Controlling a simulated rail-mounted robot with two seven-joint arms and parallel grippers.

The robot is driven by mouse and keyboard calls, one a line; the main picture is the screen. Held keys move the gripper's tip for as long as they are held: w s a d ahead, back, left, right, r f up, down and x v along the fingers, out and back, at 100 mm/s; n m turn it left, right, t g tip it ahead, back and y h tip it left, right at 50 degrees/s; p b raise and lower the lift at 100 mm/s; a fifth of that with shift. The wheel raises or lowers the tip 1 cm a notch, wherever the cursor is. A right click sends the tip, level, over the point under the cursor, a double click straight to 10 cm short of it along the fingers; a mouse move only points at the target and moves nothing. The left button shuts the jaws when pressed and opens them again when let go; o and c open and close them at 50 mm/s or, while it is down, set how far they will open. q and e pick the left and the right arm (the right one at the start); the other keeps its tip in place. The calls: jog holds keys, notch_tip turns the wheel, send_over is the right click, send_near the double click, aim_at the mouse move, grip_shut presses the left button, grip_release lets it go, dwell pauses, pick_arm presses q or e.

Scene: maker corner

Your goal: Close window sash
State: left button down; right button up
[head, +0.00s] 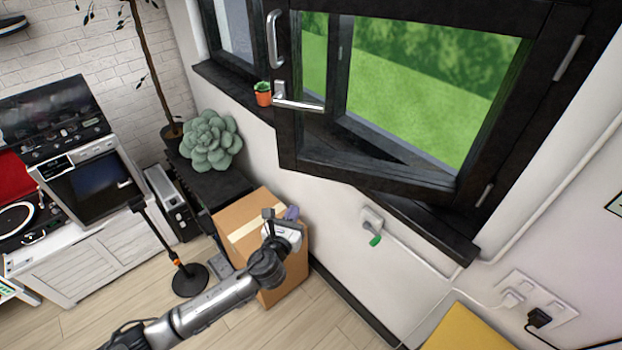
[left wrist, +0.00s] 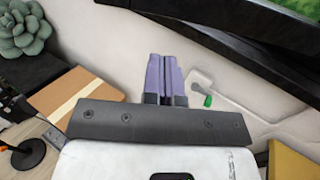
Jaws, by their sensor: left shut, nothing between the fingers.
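The window sash (head: 375,181) is a dark framed pane that stands open, swung into the room from the dark window frame (head: 440,233). Its silver handle (head: 298,103) is on the left side of the sash. My left gripper (head: 291,213) is below the sash, in front of the wall and over the cardboard box, apart from the sash and handle. In the left wrist view its purple fingers (left wrist: 164,78) are together with nothing between them. A dark edge of the window (left wrist: 240,48) crosses the upper right there. My right gripper is in neither view.
A cardboard box (head: 244,216) stands on the floor below the window. A small potted cactus (head: 263,94) is near the handle. A large succulent (head: 210,140) sits at the left. A wall socket with a green-tipped plug (head: 374,239) is under the sash.

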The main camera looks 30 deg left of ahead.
aim_at(312, 173)
pick_arm(q)
jog(key=x, duration=1.2)
jog(key=shift+w, duration=0.15)
jog(key=shift+x, duration=0.85)
jog(key=shift+a, duration=0.1)
